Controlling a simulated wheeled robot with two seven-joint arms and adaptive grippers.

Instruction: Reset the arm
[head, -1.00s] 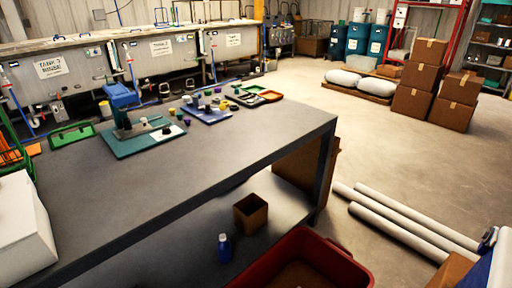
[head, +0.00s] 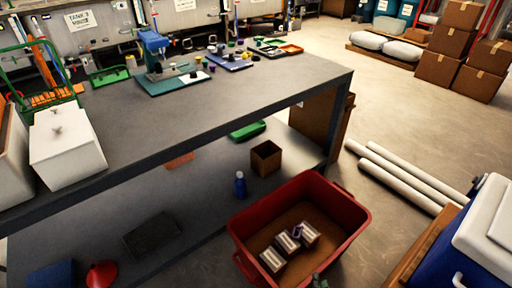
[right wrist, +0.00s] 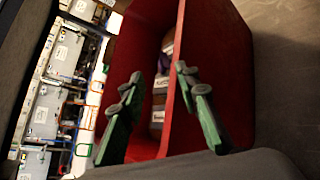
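My right gripper (right wrist: 158,74) fills the lower part of the right wrist view. In the right wrist view the red bin (right wrist: 222,70) lies beyond the fingers. Several labelled packages (head: 288,242) lie inside the bin. My left gripper is not in view.
A long grey workbench (head: 230,110) with a lower shelf stands to the left. White containers (head: 65,150) sit at its left end. A blue cooler (head: 485,235) stands at right, near white pipes (head: 410,180) on the floor. Open floor lies behind the pipes.

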